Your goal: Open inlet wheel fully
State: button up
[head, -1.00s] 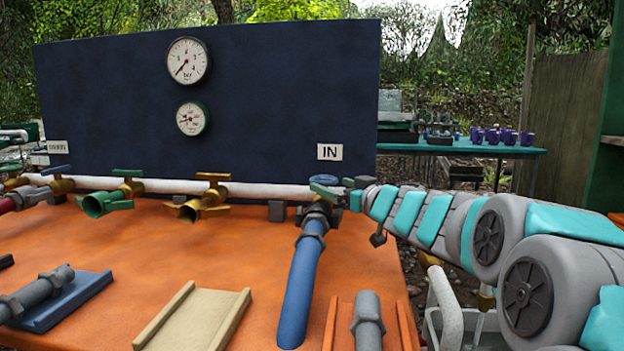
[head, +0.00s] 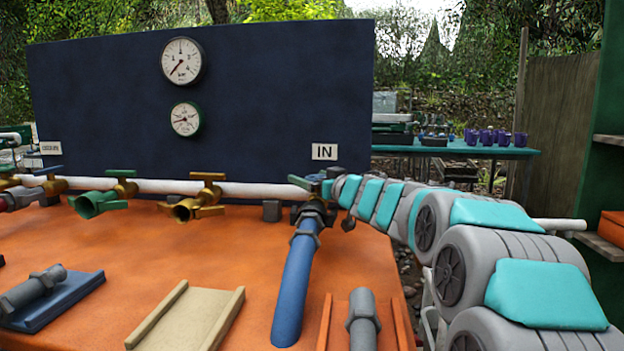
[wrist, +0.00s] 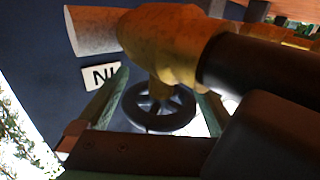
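The inlet wheel (wrist: 158,108) is a dark spoked handwheel on a brass valve body (wrist: 172,45) in the wrist view. In the head view the inlet valve (head: 314,210) sits at the top of the blue hose, below the IN label (head: 324,152), and my gripper hides its wheel. My gripper (head: 308,184) is at the valve. In the wrist view its two green fingers (wrist: 163,85) stand apart, one on each side of the wheel. A pale gap shows between the wheel and the right finger. Contact on the left side is unclear.
A blue hose (head: 297,280) runs forward from the valve across the orange table (head: 240,260). A dark blue panel (head: 260,100) with two gauges stands behind. A brass valve (head: 195,200) and a green valve (head: 100,200) are to the left. A beige channel (head: 185,315) lies in front.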

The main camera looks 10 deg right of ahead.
jog(key=c, duration=1.1)
